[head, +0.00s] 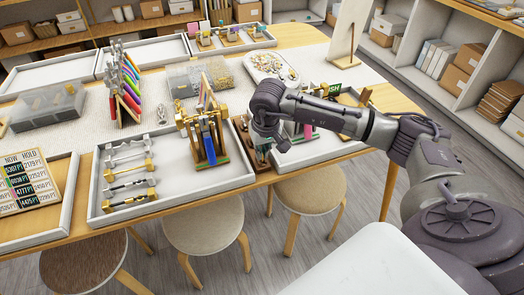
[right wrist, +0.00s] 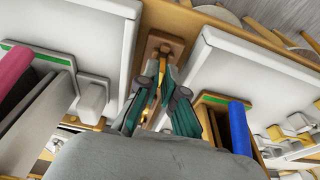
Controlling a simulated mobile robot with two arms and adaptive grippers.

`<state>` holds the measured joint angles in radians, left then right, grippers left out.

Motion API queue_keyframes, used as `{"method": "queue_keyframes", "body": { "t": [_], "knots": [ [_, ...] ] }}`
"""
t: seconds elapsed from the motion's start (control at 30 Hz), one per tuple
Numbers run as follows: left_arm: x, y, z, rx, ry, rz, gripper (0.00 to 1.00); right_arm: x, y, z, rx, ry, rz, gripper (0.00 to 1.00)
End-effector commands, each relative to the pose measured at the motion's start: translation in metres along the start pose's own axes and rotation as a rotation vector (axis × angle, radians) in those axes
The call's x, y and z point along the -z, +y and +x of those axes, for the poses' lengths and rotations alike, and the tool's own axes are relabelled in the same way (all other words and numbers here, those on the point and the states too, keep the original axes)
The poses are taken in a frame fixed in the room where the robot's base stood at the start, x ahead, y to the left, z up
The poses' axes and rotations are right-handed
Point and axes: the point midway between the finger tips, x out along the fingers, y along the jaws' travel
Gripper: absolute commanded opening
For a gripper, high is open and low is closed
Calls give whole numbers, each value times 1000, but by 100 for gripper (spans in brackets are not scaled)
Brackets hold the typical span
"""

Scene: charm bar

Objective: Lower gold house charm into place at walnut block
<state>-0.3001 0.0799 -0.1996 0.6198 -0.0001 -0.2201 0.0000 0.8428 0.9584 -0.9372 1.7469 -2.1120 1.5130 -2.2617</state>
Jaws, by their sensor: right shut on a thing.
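My right gripper (right wrist: 160,88) is shut on a small gold piece, the gold house charm (right wrist: 161,80), mostly hidden between its teal-padded fingers. The fingertips are right at a brown walnut block (right wrist: 165,40) on the wooden table between two white trays. I cannot tell whether the charm touches the block. In the head view, my right gripper (head: 264,128) points down at the table's front edge, and the walnut block (head: 262,158) shows partly below it. The charm cannot be made out there. My left gripper is not in view.
White trays flank the block: the left one (head: 97,208) holds gold and silver pieces and a rack (head: 208,140) close beside my gripper. Another rack (head: 330,92) stands to the right. Stools (head: 203,230) stand below the front edge.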

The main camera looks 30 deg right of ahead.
Motion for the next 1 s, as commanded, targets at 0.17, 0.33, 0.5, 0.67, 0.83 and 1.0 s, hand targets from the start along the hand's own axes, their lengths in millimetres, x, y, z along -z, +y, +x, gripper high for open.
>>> {"method": "queue_keyframes", "body": {
  "t": [0.17, 0.33, 0.5, 0.67, 0.83, 1.0],
  "knots": [
    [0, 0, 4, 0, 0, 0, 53, 0, 0, 2, 0, 1, 0, 0],
    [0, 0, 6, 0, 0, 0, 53, -1, 0, 4, 0, 1, 0, 0],
    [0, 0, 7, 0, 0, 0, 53, -1, 0, 4, 0, 0, 0, 0],
    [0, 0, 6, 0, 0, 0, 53, -1, 0, 4, 0, 0, 0, 0],
    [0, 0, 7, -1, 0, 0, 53, -1, 0, 4, 0, 0, 0, 0],
    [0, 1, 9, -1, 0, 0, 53, -1, 0, 5, 0, 0, 0, 0]
  ]
}}
